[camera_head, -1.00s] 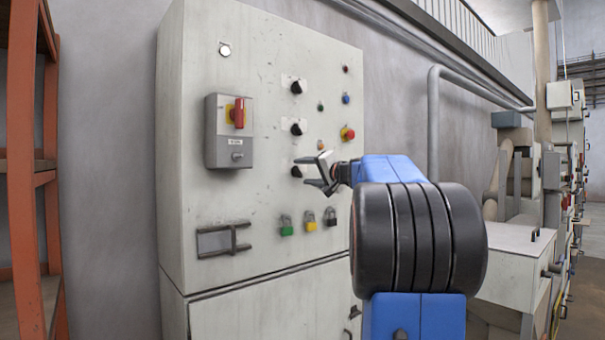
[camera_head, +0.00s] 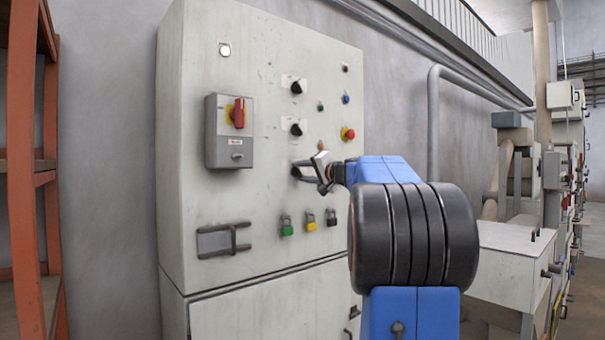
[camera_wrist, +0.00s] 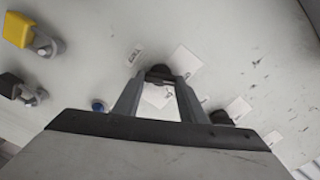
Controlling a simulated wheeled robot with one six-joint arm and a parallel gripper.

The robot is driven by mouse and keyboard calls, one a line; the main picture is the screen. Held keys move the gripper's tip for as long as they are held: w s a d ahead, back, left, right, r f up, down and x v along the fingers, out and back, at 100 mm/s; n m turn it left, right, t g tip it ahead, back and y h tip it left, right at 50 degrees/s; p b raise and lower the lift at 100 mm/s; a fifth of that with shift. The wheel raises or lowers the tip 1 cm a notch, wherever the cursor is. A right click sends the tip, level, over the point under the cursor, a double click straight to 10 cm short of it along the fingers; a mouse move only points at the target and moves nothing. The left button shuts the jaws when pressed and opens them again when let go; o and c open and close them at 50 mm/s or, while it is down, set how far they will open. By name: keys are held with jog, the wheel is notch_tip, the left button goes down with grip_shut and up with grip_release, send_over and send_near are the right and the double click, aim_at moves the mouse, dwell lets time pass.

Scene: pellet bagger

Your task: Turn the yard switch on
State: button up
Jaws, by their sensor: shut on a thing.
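A pale grey cabinet (camera_head: 262,200) carries a column of black rotary switches: a top one (camera_head: 297,87), a middle one (camera_head: 297,129) and a lowest one (camera_head: 296,172). My gripper (camera_head: 303,171) is at the lowest switch, partly hiding it. In the wrist view the lowest switch's black knob (camera_wrist: 158,72) sits between the tips of my gripper (camera_wrist: 158,84), which is shut on it. White labels (camera_wrist: 187,60) lie beside the knob, too small to read, so I cannot tell from them which one is the yard switch. The knob's exact angle is unclear.
A grey box with a red handle (camera_head: 238,113) is at the panel's left. A red button (camera_head: 348,134) and small coloured lamps are at its right. Green (camera_head: 286,226), yellow (camera_head: 310,222) and black (camera_head: 331,217) padlocks hang below. An orange rack (camera_head: 22,170) stands at far left.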

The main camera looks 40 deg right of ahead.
jog(key=m, duration=0.5)
jog(key=shift+f+m, duration=0.15)
jog(key=shift+m, duration=0.15)
jog(key=m, duration=0.6)
jog(key=shift+f, duration=0.1)
dwell(0.3)
jog(key=o, duration=1.1)
jog(key=shift+c, duration=0.2)
jog(key=s, duration=1.7)
jog(key=shift+s, duration=0.2)
